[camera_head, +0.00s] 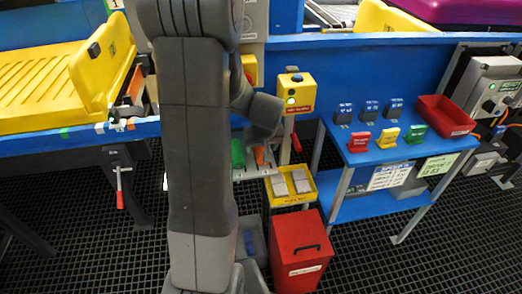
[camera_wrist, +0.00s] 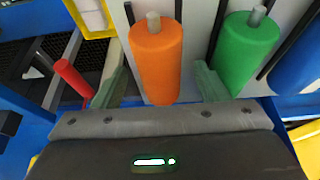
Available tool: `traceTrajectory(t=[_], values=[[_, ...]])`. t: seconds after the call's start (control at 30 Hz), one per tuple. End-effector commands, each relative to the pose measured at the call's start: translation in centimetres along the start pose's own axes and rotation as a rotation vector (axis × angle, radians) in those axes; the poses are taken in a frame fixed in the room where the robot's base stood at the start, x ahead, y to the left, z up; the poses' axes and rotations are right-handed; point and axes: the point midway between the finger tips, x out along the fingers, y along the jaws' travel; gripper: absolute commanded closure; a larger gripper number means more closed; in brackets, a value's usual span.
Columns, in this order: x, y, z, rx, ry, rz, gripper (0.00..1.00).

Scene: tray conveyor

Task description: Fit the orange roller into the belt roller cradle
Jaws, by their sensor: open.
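The orange roller (camera_wrist: 157,62) has a grey shaft end and lies against a pale rack panel in the wrist view. A small part of the orange roller (camera_head: 259,157) also shows in the head view, beside my arm. My gripper (camera_wrist: 162,88) is open, with one finger on each side of the orange roller. Small gaps seem to show between fingers and roller; contact cannot be told. In the head view my arm hides the fingers. I cannot make out the belt roller cradle with certainty in either view.
A green roller (camera_wrist: 243,52) sits close right of my right finger, with a blue roller (camera_wrist: 298,72) beyond. A red handle (camera_wrist: 73,78) is at the left. A yellow tray (camera_head: 292,186), red bin (camera_head: 300,250) and blue side table (camera_head: 385,152) stand right of my arm.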

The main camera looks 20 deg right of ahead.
Motion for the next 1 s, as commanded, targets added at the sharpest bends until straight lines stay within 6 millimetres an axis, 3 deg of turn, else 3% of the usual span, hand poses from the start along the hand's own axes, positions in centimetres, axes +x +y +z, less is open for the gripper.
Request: traceTrajectory(t=[0.3,0.6,0.63,0.87,1.0], values=[[0.5,0.0,0.0,0.0,0.001,0.0,0.33],[0.5,0.0,0.0,0.0,0.001,0.0,0.9],[0.5,0.0,-0.1,0.0,0.002,0.001,0.93],[0.3,0.0,-0.1,0.0,0.003,0.001,0.93],[-1.1,0.0,-0.8,-0.001,0.006,0.002,0.93]])
